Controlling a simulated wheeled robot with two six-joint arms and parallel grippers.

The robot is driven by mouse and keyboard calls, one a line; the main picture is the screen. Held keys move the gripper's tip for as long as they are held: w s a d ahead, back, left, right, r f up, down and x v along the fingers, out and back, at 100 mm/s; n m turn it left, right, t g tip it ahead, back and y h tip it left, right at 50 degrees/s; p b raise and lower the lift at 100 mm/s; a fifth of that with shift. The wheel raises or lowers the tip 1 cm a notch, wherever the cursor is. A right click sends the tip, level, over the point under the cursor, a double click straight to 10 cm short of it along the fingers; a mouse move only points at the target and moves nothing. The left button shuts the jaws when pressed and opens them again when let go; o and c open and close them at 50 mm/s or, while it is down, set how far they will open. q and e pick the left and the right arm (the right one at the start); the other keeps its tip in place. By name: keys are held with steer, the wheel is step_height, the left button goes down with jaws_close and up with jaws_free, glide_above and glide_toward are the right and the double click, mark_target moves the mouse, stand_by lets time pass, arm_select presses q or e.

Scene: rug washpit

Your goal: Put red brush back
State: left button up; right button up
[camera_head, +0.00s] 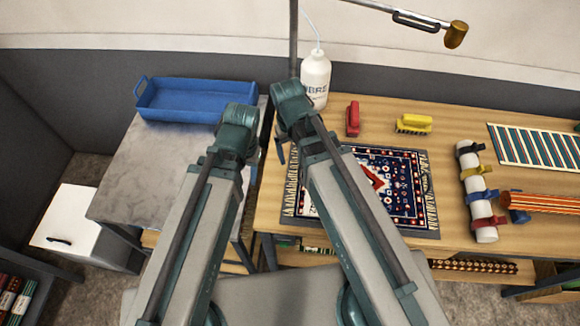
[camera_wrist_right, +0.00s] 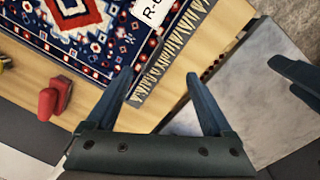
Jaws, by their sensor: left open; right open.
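The red brush (camera_head: 353,118) lies on the wooden table, behind the patterned rug (camera_head: 405,190) and left of the yellow brush (camera_head: 413,124). In the right wrist view the red brush (camera_wrist_right: 48,103) is at the left edge, outside the jaws. My right gripper (camera_head: 281,150) is mostly hidden by its arm in the head view. In the wrist view its fingers (camera_wrist_right: 160,78) are apart and empty, over the rug's fringed edge and bare wood. My left gripper (camera_wrist_right: 295,78) shows only partly at the right of the wrist view, over the grey side table; nothing is seen in it.
A white bottle (camera_head: 315,78) stands at the table's back left. A blue tray (camera_head: 195,114) sits on the grey side table (camera_head: 135,180). A white roll (camera_head: 478,195) with coloured clamps and a striped rug (camera_head: 535,146) lie right. Bare wood surrounds the brushes.

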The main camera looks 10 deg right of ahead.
steer(key=s+a+n, duration=0.1)
steer(key=s+a, duration=0.1)
steer(key=s, duration=0.3)
steer(key=shift+s+a, duration=0.3)
steer(key=shift+s, duration=0.1)
